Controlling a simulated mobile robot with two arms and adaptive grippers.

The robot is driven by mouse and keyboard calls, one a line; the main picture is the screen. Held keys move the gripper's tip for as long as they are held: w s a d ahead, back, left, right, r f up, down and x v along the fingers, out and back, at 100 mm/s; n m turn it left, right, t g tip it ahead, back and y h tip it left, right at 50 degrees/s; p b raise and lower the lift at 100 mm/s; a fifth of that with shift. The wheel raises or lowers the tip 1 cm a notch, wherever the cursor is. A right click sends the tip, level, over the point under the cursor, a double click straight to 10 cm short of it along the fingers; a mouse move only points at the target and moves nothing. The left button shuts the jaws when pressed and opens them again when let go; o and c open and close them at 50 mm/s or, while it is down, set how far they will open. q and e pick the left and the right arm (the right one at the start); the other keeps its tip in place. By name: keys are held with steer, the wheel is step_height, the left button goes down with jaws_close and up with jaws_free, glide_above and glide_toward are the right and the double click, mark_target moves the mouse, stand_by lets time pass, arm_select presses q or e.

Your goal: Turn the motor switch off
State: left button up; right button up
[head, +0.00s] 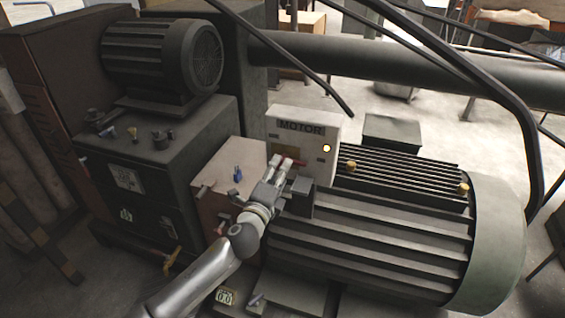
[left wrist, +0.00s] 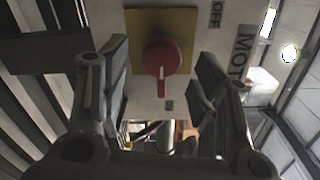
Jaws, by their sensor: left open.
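The white motor box (head: 330,128) stands behind the large ribbed motor in the head view and bears a dark "MOTOR" label. Its red switch knob (left wrist: 163,58) sits on a yellow plate (left wrist: 180,22) in the left wrist view, with a white mark on the knob and an "OFF" label beside the plate. In the head view the red knob (head: 299,162) is partly hidden by my gripper. My left gripper (head: 280,162) is open in front of the box. In the left wrist view its fingers (left wrist: 160,85) stand on either side of the knob, apparently apart from it. My right gripper is out of view.
A small round lamp (head: 326,148) glows pale yellow on the box. The ribbed motor (head: 375,235) lies right of my arm. A dark cabinet (head: 150,180) with a smaller motor (head: 150,55) on top stands left. Dark bent bars and a thick pipe (head: 390,65) cross behind.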

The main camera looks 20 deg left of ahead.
arm_select(q)
steer(key=shift+w, duration=2.05)
steer(key=shift+c, duration=0.3)
steer(key=c, duration=1)
